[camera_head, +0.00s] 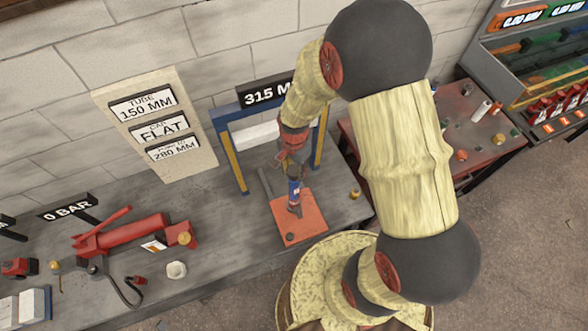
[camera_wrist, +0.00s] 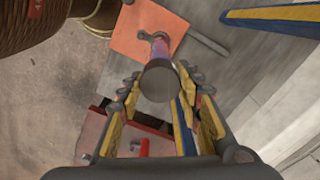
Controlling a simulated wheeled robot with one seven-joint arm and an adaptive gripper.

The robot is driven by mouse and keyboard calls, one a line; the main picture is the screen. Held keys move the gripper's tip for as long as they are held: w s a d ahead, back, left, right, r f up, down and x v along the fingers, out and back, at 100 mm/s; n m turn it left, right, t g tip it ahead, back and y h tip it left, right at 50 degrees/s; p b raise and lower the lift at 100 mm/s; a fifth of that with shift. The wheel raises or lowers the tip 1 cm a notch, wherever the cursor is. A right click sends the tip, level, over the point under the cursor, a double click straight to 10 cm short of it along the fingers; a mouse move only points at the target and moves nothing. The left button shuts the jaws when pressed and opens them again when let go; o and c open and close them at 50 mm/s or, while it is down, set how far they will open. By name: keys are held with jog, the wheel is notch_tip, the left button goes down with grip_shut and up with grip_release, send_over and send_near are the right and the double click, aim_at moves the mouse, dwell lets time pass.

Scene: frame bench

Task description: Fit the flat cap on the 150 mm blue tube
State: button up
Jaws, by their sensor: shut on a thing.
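The blue tube (camera_head: 294,188) stands on the orange plate (camera_head: 310,224) under my gripper (camera_head: 293,158). In the wrist view my gripper (camera_wrist: 161,82) has its fingers on either side of a round grey disc (camera_wrist: 160,82), which looks like the flat cap, and is shut on it. The tube (camera_wrist: 159,49) shows purple-blue behind the disc, roughly in line with it, with its foot on the orange plate (camera_wrist: 133,41). The disc hides the tube's near end. I cannot tell whether cap and tube touch. The cap is not clear in the head view.
A blue and yellow frame (camera_head: 233,158) stands behind the plate under a 315 sign. A sign board (camera_head: 155,125) reads tube 150 mm, cap flat, 280 mm.

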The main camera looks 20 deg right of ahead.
aim_at(294, 170)
jog(key=shift+f+b, duration=0.65)
jog(key=shift+f, duration=0.25)
jog(key=o, duration=1.3)
notch_tip(294, 170, up, 12)
jog(key=shift+r, duration=0.1)
